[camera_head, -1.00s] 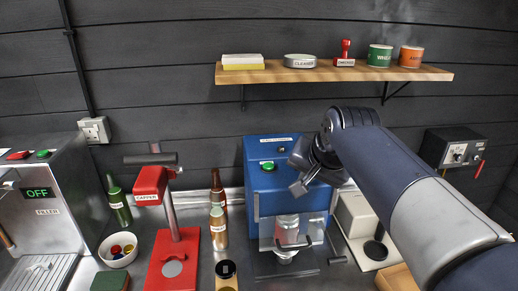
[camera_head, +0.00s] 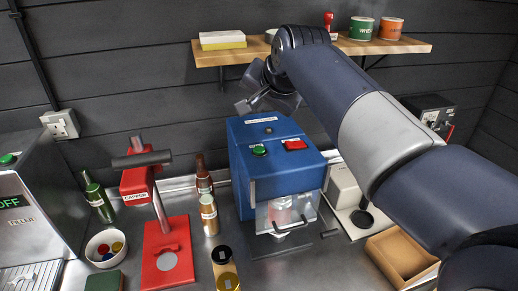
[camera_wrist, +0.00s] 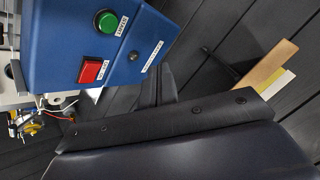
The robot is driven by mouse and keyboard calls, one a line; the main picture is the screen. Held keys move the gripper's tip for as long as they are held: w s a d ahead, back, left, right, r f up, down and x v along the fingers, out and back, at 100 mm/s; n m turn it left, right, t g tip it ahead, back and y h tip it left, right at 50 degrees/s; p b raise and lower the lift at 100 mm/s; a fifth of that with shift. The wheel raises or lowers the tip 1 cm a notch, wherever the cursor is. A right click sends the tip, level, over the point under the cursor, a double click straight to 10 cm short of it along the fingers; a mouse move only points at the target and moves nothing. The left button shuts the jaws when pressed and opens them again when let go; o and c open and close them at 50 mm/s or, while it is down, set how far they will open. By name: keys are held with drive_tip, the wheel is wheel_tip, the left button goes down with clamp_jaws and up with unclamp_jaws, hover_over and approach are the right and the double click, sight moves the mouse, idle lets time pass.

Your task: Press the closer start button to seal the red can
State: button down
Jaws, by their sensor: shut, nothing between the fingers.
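The blue closer (camera_head: 270,175) stands at the back of the counter. On its sloped top are a green button (camera_head: 259,151) at the left and a red button (camera_head: 295,144) at the right. Both also show in the wrist view, green (camera_wrist: 106,21) and red (camera_wrist: 90,70). A can (camera_head: 281,213) stands in the closer's front behind a clear guard (camera_head: 297,208); its colour is washed out, with a reddish tint. My gripper (camera_head: 246,104) is shut and empty, above and behind the closer's top, apart from both buttons. Its dark fingers show in the wrist view (camera_wrist: 158,87).
A red capper (camera_head: 166,262), bottles (camera_head: 98,197) and a bowl (camera_head: 97,251) stand left of the closer. A wooden shelf (camera_head: 215,57) runs above it. A pale scale-like device (camera_head: 344,188) and an open cardboard box (camera_head: 402,250) are to the right.

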sight(261, 152)
drive_tip(key=shift+f+b, duration=3.65)
drive_tip(key=shift+f, duration=0.7)
drive_tip(key=shift+f, duration=0.4)
drive_tip(key=shift+f+b, duration=0.4)
drive_tip(key=shift+b, duration=0.05)
drive_tip(key=shift+r+p, duration=0.75)
drive_tip(key=shift+r, duration=0.05)
drive_tip(key=shift+r, duration=0.15)
wheel_tip(261, 152, up, 5)
drive_tip(key=p, duration=0.4)
